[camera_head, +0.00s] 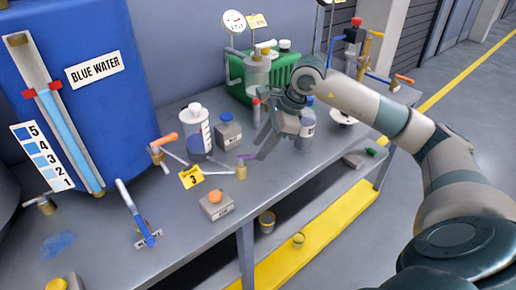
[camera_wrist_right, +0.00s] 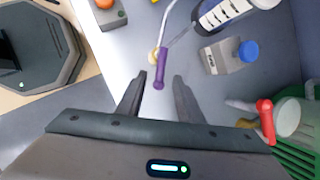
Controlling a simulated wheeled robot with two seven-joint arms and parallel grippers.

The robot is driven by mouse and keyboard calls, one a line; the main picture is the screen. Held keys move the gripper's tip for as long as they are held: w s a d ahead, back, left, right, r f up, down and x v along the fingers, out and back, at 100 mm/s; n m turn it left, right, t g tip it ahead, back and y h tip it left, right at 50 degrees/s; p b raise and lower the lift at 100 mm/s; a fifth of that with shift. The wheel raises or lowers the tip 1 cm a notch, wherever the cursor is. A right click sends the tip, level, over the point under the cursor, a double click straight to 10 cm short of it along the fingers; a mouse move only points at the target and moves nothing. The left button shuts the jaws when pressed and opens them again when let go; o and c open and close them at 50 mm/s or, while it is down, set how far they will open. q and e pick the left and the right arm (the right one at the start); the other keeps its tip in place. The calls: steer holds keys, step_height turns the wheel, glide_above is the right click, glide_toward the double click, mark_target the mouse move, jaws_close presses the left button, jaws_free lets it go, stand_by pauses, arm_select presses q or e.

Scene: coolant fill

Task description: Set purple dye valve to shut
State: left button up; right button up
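The purple dye valve handle (camera_head: 247,156) sits above a brass fitting (camera_head: 241,171) near the bench's front edge. In the right wrist view the purple handle (camera_wrist_right: 159,76) points toward my gripper, with its end between the fingertips. My right gripper (camera_head: 264,143) is open, and in its wrist view the fingers (camera_wrist_right: 161,80) stand apart on both sides of the handle. A gap shows on each side, so it does not look gripped. Contact and the exact height cannot be told. My left gripper is in neither view.
Close by are a grey box with a blue knob (camera_head: 228,131), a grey box with an orange knob (camera_head: 216,206), a graduated bottle (camera_head: 196,130) and a yellow tag (camera_head: 191,177). A red-handled valve (camera_wrist_right: 265,118) is right of my fingers.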

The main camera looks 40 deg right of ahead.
mark_target(251, 159)
steer(key=shift+x, duration=1.45)
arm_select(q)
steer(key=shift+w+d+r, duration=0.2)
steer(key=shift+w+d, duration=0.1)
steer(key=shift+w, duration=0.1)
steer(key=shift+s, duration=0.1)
arm_select(e)
jaws_close()
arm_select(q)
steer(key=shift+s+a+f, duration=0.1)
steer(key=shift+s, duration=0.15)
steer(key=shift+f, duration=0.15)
